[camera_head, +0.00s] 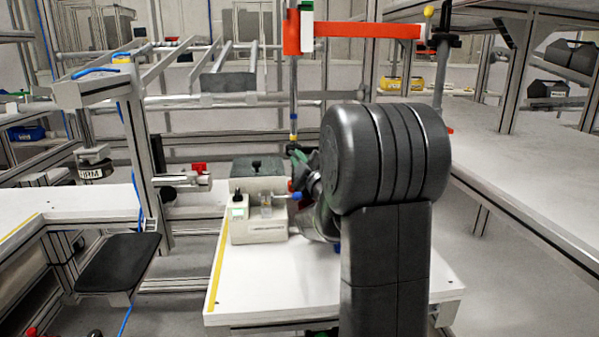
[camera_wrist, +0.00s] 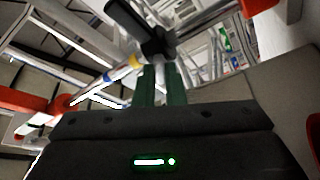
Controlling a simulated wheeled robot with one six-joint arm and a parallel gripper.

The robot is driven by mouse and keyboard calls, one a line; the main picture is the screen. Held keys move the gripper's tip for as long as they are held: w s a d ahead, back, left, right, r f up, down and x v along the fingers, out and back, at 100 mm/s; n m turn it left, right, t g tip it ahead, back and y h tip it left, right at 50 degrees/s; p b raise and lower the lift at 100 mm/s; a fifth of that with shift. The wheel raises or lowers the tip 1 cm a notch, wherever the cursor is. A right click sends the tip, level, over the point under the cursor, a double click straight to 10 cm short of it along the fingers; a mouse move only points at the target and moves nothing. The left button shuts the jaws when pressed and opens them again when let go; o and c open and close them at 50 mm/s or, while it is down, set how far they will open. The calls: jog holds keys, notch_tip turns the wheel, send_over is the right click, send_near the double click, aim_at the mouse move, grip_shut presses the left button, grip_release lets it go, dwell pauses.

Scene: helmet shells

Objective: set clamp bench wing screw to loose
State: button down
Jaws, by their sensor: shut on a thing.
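The wing screw (camera_wrist: 157,42) is black, with a long wing angled to the upper left in the wrist view. In the head view a small dark part at the foot of the vertical rod (camera_head: 293,105) appears to be it, partly hidden. My gripper (camera_wrist: 163,84) has green fingers close together on the wing screw's hub. In the head view my gripper (camera_head: 299,158) is at the lower end of the rod, mostly behind my arm. A red-orange clamp bar (camera_head: 365,30) runs across above; it also shows in the wrist view (camera_wrist: 25,100).
A beige device (camera_head: 258,222) with a blue-tipped lever and a grey box (camera_head: 258,178) with a black knob stand on the white table (camera_head: 270,285), left of my arm. A metal frame stands behind. A long white bench (camera_head: 530,190) lies to the right.

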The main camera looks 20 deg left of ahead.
jog(key=shift+m+t+b, duration=0.3)
jog(key=shift+m+b, duration=0.25)
jog(key=shift+m, duration=0.15)
jog(key=c, duration=1.5)
grip_release()
notch_tip(320, 180, up, 10)
jog(key=p, duration=0.2)
jog(key=shift+p, duration=0.35)
jog(key=shift+a+r, duration=0.1)
jog(key=shift+s, duration=0.15)
